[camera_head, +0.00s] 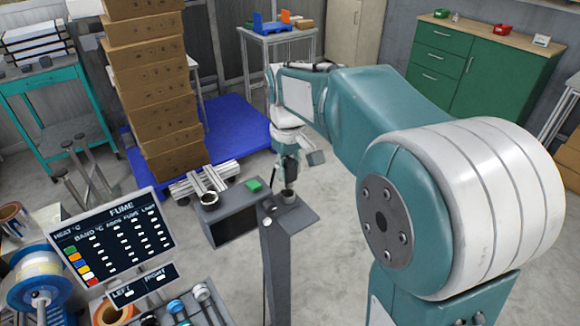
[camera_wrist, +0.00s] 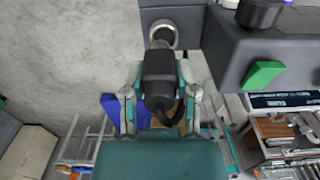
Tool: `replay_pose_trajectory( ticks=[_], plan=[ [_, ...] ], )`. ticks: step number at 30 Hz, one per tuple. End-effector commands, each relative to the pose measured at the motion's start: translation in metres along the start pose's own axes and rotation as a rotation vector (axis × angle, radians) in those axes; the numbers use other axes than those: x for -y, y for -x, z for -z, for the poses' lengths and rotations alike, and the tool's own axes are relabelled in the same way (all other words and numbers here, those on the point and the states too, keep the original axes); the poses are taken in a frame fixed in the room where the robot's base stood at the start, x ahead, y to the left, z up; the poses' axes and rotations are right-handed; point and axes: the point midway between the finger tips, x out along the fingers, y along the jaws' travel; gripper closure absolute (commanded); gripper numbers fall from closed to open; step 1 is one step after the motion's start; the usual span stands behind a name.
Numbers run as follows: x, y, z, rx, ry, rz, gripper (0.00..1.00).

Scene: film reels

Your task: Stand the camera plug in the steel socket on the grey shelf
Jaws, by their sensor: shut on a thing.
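The black camera plug (camera_wrist: 159,78) is between the two fingers of my gripper (camera_wrist: 160,88), which is shut on its sides. In the head view my gripper (camera_head: 290,152) points down, and the dark plug (camera_head: 291,171) hangs roughly upright below it. The steel socket (camera_head: 288,197) is a short round cup on the grey shelf (camera_head: 301,213). In the wrist view the socket ring (camera_wrist: 163,29) shows just beyond the plug's front end, which overlaps its near rim. I cannot tell whether the plug touches the socket.
A dark grey box (camera_head: 233,226) with a green block (camera_head: 253,185) stands left of the shelf. A readout panel (camera_head: 112,238) is at lower left. Stacked cartons (camera_head: 150,85) stand on a blue pallet (camera_head: 224,128) behind. Floor right of the shelf is clear.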

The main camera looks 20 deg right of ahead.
Motion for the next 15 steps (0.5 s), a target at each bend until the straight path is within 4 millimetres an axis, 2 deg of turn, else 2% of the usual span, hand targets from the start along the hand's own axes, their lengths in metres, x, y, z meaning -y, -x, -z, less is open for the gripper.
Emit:
replay_pose_trajectory(
  ticks=[15],
  plan=[
    [0.002,-0.022,0.0,0.001,0.001,-0.005,1.0]
  ],
)
